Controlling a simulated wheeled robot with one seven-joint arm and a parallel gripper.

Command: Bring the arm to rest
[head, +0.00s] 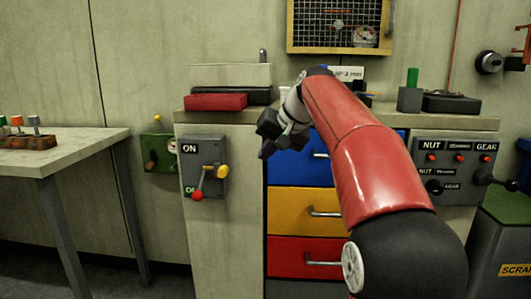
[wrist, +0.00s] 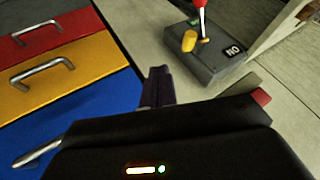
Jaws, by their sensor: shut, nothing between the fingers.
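My red arm reaches forward in the head view, and my gripper (head: 266,150) hangs in front of the cabinet, near the top left of the blue drawer (head: 295,165). The gripper looks shut and holds nothing. In the wrist view its dark fingers (wrist: 157,88) are together, pointing at the pale cabinet panel. They look apart from the grey switch box (head: 203,166) to their left in the head view. That box has a red-knobbed lever, a yellow knob and an ON label; it also shows in the wrist view (wrist: 207,62).
A yellow drawer (head: 290,210) and a red drawer (head: 290,257) are shut below the blue one. A red box (head: 215,102) lies on the cabinet top. A workbench (head: 75,150) stands left, a scrap bin (head: 500,245) right. A control panel (head: 440,149) is right of my arm.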

